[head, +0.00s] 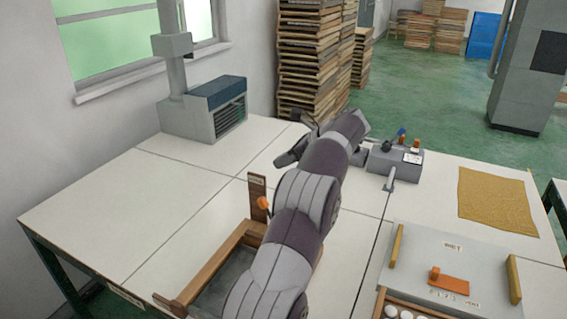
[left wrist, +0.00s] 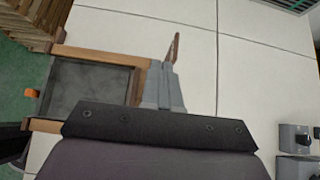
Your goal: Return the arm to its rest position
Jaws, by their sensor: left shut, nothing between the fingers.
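My left arm (head: 300,205) reaches from the bottom of the head view up over the white table. My left gripper (head: 284,158) shows partly behind the arm, above the table. In the left wrist view its grey fingers (left wrist: 165,88) are together and empty. A narrow brown piece shows at their tips; I cannot tell what it is. A wooden frame with a dark grey inside (head: 244,232) lies left of the arm, partly hidden by it. The frame also shows in the left wrist view (left wrist: 137,62), left of the fingers. My right gripper is out of view.
A wooden upright with an orange knob (head: 258,190) stands at the frame. A grey box with knobs (head: 395,165) sits beyond the arm. A grey panel with an orange handle (head: 450,255) and a yellow cloth (head: 495,200) lie right. A grey-blue unit (head: 205,108) stands back left. The left tabletop is clear.

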